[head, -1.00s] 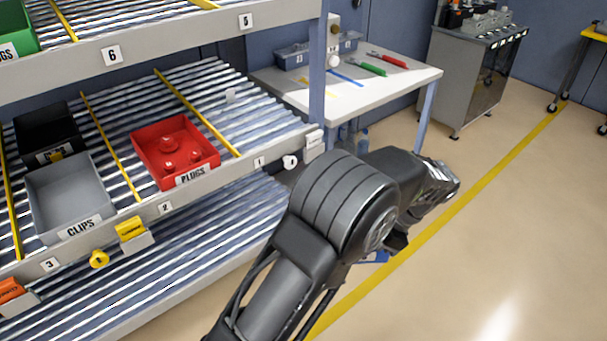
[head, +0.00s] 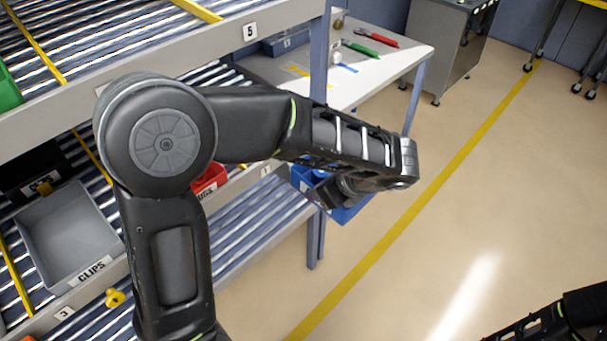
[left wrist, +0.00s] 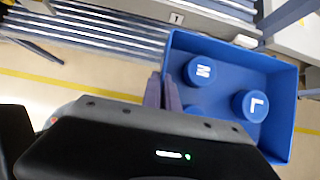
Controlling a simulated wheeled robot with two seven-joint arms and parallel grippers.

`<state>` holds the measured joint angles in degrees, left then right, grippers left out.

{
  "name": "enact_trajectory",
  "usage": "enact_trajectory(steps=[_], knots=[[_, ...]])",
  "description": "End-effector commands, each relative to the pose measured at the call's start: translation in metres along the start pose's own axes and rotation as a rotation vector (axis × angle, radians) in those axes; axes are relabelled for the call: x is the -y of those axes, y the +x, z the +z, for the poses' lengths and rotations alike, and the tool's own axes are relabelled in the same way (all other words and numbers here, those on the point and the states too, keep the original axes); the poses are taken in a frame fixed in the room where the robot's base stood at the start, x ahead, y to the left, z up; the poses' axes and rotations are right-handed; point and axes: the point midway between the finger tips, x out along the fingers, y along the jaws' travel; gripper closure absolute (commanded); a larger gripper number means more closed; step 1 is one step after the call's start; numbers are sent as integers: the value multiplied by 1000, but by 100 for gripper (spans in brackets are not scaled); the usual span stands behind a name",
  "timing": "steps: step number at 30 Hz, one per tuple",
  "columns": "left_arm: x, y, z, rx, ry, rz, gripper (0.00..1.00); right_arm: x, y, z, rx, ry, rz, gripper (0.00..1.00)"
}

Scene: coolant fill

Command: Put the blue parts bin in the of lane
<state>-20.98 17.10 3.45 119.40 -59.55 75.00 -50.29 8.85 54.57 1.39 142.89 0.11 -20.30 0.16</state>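The blue parts bin (head: 345,213) hangs in front of the rack in the head view, partly hidden by my left arm. In the left wrist view the bin (left wrist: 284,125) holds blue round parts, two marked M and L. My left gripper (left wrist: 163,95) has its fingers close together at the bin's left wall, one on each side, and appears shut on it. In the head view the left gripper (head: 328,192) is at the bin's left side. Part of my right arm shows at the lower right; its gripper is out of view.
The rack has sloped roller lanes with yellow dividers. A grey CLIPS bin (head: 68,238), a black bin (head: 30,170) and a mostly hidden red bin (head: 210,180) sit in lower lanes. A white table (head: 385,70) stands behind. Open floor lies right.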

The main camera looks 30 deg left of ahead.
Motion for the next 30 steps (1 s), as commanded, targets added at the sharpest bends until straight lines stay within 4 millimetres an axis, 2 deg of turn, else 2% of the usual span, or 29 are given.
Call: enact_trajectory(steps=[17, 30], knots=[[0, 2, 5, 0, 3, -2, 100, 1, -3, 1, 2, 1, 1, 64], [0, 29, 45, 0, 1, -1, 100, 3, -11, 2, 4, 3, 4, 64]])
